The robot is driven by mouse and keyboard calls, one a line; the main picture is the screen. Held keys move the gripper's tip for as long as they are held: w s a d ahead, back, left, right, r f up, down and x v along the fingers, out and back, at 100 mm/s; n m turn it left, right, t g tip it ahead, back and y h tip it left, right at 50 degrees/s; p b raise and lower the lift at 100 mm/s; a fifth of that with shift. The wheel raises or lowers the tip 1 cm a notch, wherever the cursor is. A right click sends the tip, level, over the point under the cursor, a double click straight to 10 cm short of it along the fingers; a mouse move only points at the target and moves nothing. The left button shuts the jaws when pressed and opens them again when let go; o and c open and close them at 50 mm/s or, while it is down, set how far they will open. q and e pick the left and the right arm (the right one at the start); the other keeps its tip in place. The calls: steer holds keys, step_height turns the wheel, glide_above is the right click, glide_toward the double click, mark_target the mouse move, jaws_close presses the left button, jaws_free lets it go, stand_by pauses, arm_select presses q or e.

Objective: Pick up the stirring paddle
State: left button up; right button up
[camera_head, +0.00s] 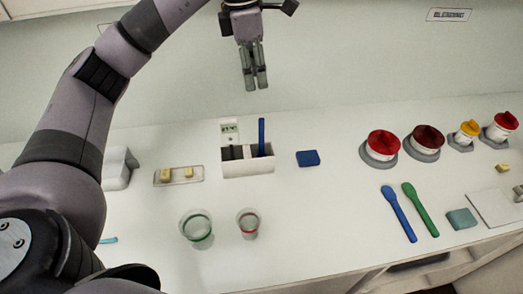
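Two spoon-shaped paddles lie on the white counter at the right: a blue paddle (399,214) and, just right of it, a green paddle (421,210). Another blue handle (262,137) stands upright in a white holder box (249,168) near the middle; its lower end is hidden. My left gripper (255,86) hangs above and behind that box, fingers down, with nothing visible between them and well away from the paddles. Its fingers look close together, but this angle does not show whether they are shut. My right gripper is out of view.
Red- and yellow-topped containers (382,145) stand at the back right. A blue block (308,158), two clear cups (196,228) and a small tray (179,182) with yellow pieces share the counter. A teal block (461,218) is right of the paddles. The counter's middle front is clear.

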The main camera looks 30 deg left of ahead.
mark_target(261, 118)
arm_select(q)
steer(key=f, duration=0.4)
steer(key=f+p, duration=0.1)
steer(key=f, duration=0.3)
steer(key=d+f+p, duration=0.1)
steer(key=f, duration=0.3)
steer(key=shift+w+d, duration=0.1)
steer(key=shift+w, duration=0.3)
steer(key=f+p, duration=0.1)
steer(key=f, duration=0.2)
steer(key=f+p, duration=0.1)
steer(key=shift+d+f+p, duration=0.25)
steer(key=shift+d+p, duration=0.05)
steer(key=shift+d, duration=0.05)
steer(key=shift+f, duration=0.3)
steer(key=shift+c, duration=0.3)
jaws_close()
